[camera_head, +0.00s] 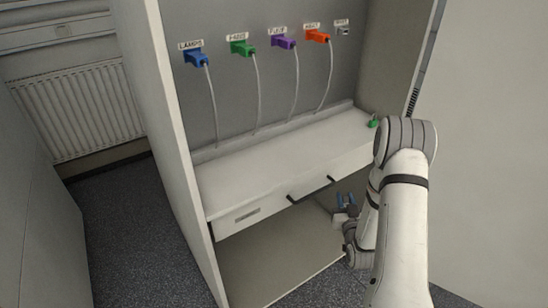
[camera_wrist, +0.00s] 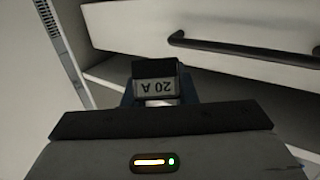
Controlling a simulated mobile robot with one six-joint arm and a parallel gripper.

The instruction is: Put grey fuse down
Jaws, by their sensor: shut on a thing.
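The grey fuse (camera_wrist: 155,70) shows in the wrist view as a small dark block with a light label reading "20 A" upside down. My gripper (camera_wrist: 158,90) is shut on it, with a blue finger on either side. In the head view my gripper (camera_head: 345,199) is in front of the cabinet, below the worktop level and near the right end of the drawer. The fuse is too small to make out clearly there. In the wrist view the drawer front and a dark handle lie behind the fuse.
The white worktop (camera_head: 285,155) is mostly clear; a small green object (camera_head: 373,122) sits at its right end. The drawer (camera_head: 250,212) has dark handles (camera_head: 312,189). The lower shelf (camera_head: 265,262) looks empty. Blue (camera_head: 196,58), green (camera_head: 243,48), purple (camera_head: 284,43) and orange (camera_head: 318,36) plugs with cables line the back panel.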

